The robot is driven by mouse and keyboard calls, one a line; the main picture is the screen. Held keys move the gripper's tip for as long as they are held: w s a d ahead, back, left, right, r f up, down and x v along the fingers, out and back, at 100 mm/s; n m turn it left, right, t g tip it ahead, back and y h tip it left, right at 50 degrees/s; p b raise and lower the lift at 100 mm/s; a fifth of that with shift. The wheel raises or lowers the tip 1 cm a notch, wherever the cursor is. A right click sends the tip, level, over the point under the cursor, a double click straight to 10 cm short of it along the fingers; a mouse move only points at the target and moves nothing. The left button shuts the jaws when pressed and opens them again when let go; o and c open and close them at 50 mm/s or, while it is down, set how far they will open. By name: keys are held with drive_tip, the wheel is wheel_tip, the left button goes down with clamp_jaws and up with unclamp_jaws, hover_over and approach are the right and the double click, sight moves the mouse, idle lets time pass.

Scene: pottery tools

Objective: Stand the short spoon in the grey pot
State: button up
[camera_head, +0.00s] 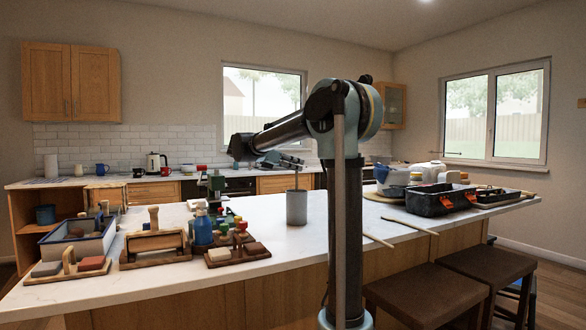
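The grey pot (296,208) stands upright on the white counter, left of my arm's upright column. A thin dark upright shaft (296,181) shows just above its rim, in line with my gripper; it may be the short spoon, but its ends are hard to make out. My gripper (296,164) is above the pot, at the end of my arm. It is small and partly dark, so I cannot tell whether its fingers are open or shut on the shaft. Two pale thin sticks, a shorter one (378,239) and a longer one (409,224), lie on the counter to the right.
Black trays (425,206) and white containers (433,168) stand at the right. The counter in front of the pot is clear.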

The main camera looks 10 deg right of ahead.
idle(0.3)
drive_tip(key=v, duration=1.2)
idle(0.5)
